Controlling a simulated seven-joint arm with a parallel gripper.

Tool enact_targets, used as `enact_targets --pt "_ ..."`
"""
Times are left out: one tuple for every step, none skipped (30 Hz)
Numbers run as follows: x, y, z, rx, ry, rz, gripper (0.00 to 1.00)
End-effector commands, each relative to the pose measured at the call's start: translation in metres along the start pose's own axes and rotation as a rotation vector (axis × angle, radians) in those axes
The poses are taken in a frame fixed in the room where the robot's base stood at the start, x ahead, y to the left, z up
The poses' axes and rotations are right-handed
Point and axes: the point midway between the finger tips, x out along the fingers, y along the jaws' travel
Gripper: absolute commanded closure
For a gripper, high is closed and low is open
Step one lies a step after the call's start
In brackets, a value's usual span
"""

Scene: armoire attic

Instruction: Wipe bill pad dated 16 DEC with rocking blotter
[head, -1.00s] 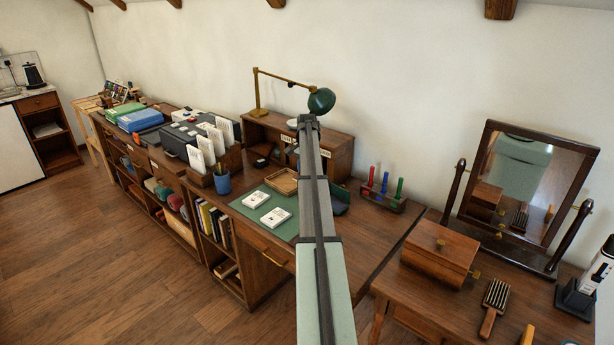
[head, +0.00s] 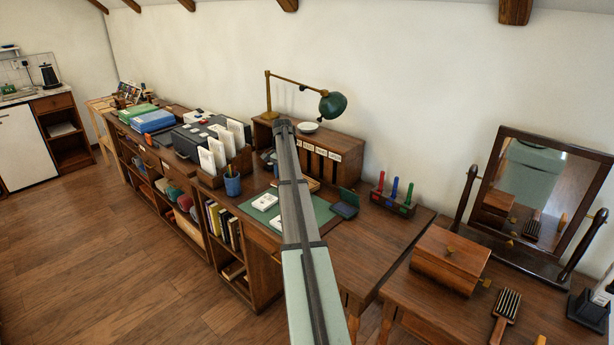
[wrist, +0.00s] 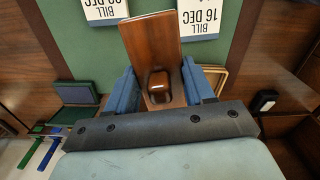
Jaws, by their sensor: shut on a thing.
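The bill pad dated 16 DEC (wrist: 198,18) lies on the green desk mat (wrist: 240,22) at the top of the wrist view, partly cut off. The rocking blotter (wrist: 150,38), a wooden block with a knob, is between the blue fingers of my gripper (wrist: 160,82). My gripper is shut on it. The blotter's far end lies beside the 16 DEC pad in the picture; I cannot tell its height above the mat. A second bill pad (wrist: 104,10) lies to the left. In the head view, a white pad (head: 265,202) shows left of my arm; my gripper is hidden there.
A wooden tray (wrist: 215,76) and a dark green box (wrist: 75,93) lie near the gripper. The desk organiser (head: 345,150) with a brass lamp (head: 332,104) stands behind. A pencil cup (head: 232,185) stands left; a rack of coloured stamps (head: 393,203) stands right.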

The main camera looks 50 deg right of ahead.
Motion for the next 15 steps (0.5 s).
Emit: enact_targets --pt "0.0 -0.016 0.011 -0.02 0.0 0.001 0.72" --pt "0.0 -0.024 0.017 -0.031 0.0 0.001 0.72" --pt "0.001 -0.032 0.023 -0.041 0.0 0.001 0.72" --pt "0.001 -0.039 0.028 -0.05 -0.001 0.001 0.72" --pt "0.001 -0.044 0.032 -0.055 -0.001 0.001 0.72" --pt "0.001 -0.051 0.037 -0.06 -0.001 0.001 0.72" --pt "0.001 -0.056 0.041 -0.062 -0.001 0.001 0.72" --pt "0.002 -0.061 0.044 -0.061 -0.001 0.001 0.72" --pt "0.002 -0.068 0.047 -0.052 0.0 0.001 0.72" --pt "0.002 -0.07 0.047 -0.036 0.0 0.001 0.72" --pt "0.002 -0.07 0.044 -0.013 0.0 0.001 0.72" --pt "0.002 -0.07 0.043 0.012 0.001 0.0 0.72" --pt "0.002 -0.07 0.043 0.029 0.001 0.0 0.72" --pt "0.002 -0.07 0.043 0.046 0.001 -0.001 0.72" --pt "0.002 -0.07 0.043 0.066 0.002 -0.001 0.72"
